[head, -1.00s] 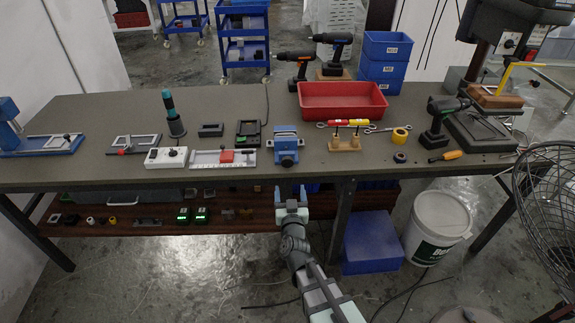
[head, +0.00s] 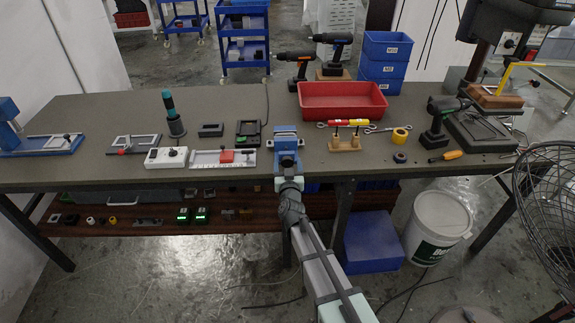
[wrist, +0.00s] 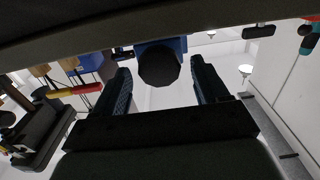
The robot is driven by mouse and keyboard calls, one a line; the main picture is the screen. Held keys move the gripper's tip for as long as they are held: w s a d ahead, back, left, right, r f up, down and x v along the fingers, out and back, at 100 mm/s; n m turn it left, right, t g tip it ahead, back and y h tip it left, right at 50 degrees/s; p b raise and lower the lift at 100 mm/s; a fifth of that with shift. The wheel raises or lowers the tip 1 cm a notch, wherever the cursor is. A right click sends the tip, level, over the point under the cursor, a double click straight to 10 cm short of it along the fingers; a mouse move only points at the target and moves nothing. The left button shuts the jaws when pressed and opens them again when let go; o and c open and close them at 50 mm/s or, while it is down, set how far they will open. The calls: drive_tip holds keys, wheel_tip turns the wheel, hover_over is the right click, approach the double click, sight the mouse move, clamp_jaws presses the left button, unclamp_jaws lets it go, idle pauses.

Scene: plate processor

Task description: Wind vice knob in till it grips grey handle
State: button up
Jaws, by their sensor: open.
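The blue vice (head: 286,133) stands at the front edge of the bench in the head view. Its round black knob (wrist: 158,70) faces me in the wrist view, with part of the blue vice body (wrist: 178,45) behind it. My gripper (head: 288,176) is in front of the vice, at the knob. In the wrist view my gripper (wrist: 161,82) is open, with one dark finger on each side of the knob and a gap visible on both sides. I cannot make out a grey handle in the vice jaws.
A wooden stand (head: 345,144) with red and yellow handled tools is right of the vice. A red tray (head: 342,112) lies behind. Bench between them is bare.

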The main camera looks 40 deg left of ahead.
drive_tip(key=shift+w+a, duration=0.25)
drive_tip(key=c, duration=1)
drive_tip(key=shift+d+m, duration=0.1)
drive_tip(key=shift+m, duration=2.1)
drive_tip(key=o, duration=1)
